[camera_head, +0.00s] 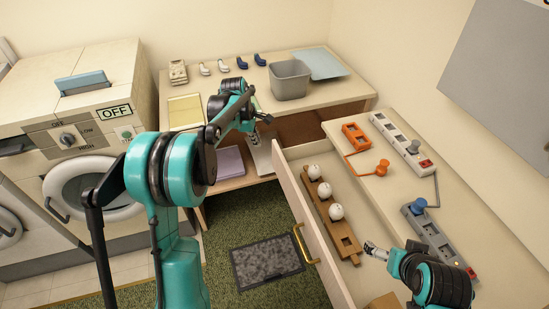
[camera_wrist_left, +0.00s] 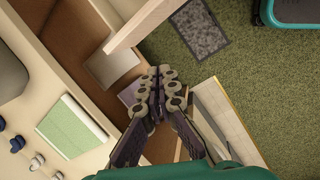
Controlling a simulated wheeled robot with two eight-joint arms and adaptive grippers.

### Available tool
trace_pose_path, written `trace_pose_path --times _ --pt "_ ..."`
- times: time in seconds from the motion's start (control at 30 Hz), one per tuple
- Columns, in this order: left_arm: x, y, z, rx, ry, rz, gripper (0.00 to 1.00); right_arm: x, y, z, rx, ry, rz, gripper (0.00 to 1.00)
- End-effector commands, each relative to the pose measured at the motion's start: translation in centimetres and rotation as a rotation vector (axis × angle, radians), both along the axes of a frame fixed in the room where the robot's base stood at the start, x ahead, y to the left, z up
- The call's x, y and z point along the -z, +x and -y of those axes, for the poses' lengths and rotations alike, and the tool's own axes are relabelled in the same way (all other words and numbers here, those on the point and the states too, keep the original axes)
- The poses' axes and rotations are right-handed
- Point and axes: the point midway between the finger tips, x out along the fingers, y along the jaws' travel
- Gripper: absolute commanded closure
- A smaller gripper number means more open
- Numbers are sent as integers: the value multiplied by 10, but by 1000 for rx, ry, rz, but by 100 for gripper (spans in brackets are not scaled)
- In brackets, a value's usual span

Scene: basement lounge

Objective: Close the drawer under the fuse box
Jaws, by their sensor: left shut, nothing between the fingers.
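The drawer (camera_head: 310,232) stands pulled out from the right-hand counter, its pale front facing left with a brass handle (camera_head: 305,244). Inside lies a wooden rack (camera_head: 345,240) with white bulb-like balls (camera_head: 325,190). My left gripper (camera_head: 267,118) is shut and empty, beyond the drawer's far end and apart from it. In the left wrist view its fingertips (camera_wrist_left: 160,75) meet, and a pale board, seemingly the drawer front (camera_wrist_left: 146,22), shows above them. My right gripper (camera_head: 370,248) hovers over the near part of the drawer; its jaw state is unclear. I cannot identify a fuse box.
A grey bin (camera_head: 290,80) stands on the back table. A dark mat (camera_head: 267,262) lies on clear green carpet left of the drawer.

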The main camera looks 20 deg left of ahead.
Motion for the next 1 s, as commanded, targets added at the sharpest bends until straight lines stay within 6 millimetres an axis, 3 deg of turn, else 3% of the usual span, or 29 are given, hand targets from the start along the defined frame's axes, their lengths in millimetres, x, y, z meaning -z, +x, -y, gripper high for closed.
trace_pose_path --times 0.03,0.2,0.4,0.67,1.0 --pt "20 15 -11 -80 -30 -28 100 0 0 0 0 0 0 4" --pt "73 43 -33 -313 -113 -114 100 0 0 0 0 0 0 4" --pt "105 53 -45 -444 -155 -165 100 0 0 0 0 0 0 4" --pt "135 57 -40 -456 -158 -169 100 12 0 0 0 0 0 4" --pt "205 68 -26 -455 -158 -168 100 39 0 0 0 0 0 4"
